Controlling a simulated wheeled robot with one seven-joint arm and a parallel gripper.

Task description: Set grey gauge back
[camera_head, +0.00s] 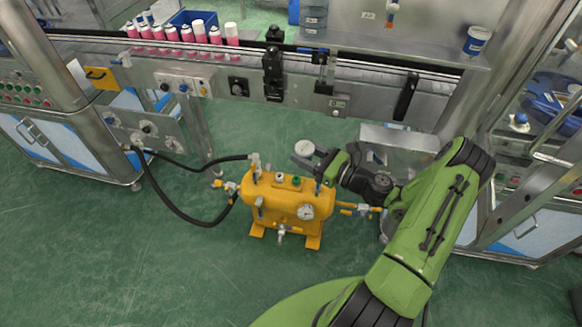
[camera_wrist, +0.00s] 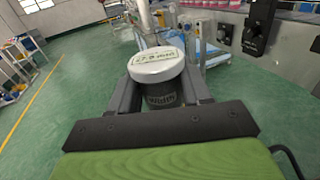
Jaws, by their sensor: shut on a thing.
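My gripper (camera_head: 305,158) is at the end of the green arm, above the yellow tank. In the wrist view my gripper (camera_wrist: 158,95) has its two fingers on either side of a round gauge (camera_wrist: 156,66) with a pale rim and a light label with dark marks. The grey gauge (camera_head: 304,147) shows in the head view as a small pale disc between the fingertips, held clear above the tank. The yellow tank (camera_head: 285,204) stands on the floor and has a white dial (camera_head: 306,212) on its front. The gauge's underside is partly hidden by the fingers.
A black hose (camera_head: 165,200) runs from the tank to a panel at left. A conveyor (camera_head: 260,65) with several pink cans (camera_head: 170,34) crosses behind. A metal box (camera_head: 398,138) stands right of the tank, near my arm. Green floor is open at front left.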

